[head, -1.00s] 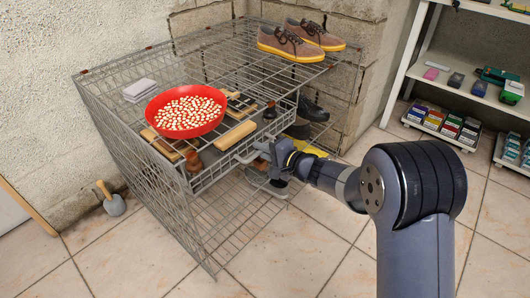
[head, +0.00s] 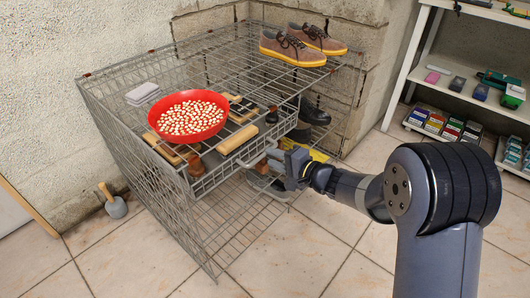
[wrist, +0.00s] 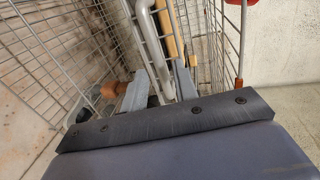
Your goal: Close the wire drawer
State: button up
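The wire drawer (head: 212,180) is a grey mesh tray under the top of the wire rack. It appears to stick out a little past the rack's front. Its grey bar handle (head: 258,156) is on the front side; it also shows in the wrist view (wrist: 149,38). My gripper (head: 287,158) is at the handle's right end. In the wrist view its two grey fingers (wrist: 160,88) stand apart, with the handle bar running between them. The fingers do not look closed on it; contact cannot be told.
Wooden-handled items (head: 238,139) lie in the drawer. A red bowl (head: 187,116) of beans, a grey folded cloth (head: 142,93) and brown shoes (head: 302,45) sit on the rack (head: 110,120). A white shelf (head: 450,101) stands right. The tiled floor in front is clear.

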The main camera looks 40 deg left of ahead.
aim_at(264, 155)
jog(key=v, duration=0.6)
jog(key=shift+p, duration=0.4)
jog(key=shift+a+f, duration=0.1)
jog(key=b+x, duration=0.2)
jog(key=x, duration=0.8)
jog(key=shift+a, duration=0.2)
jog(key=shift+d, duration=0.25)
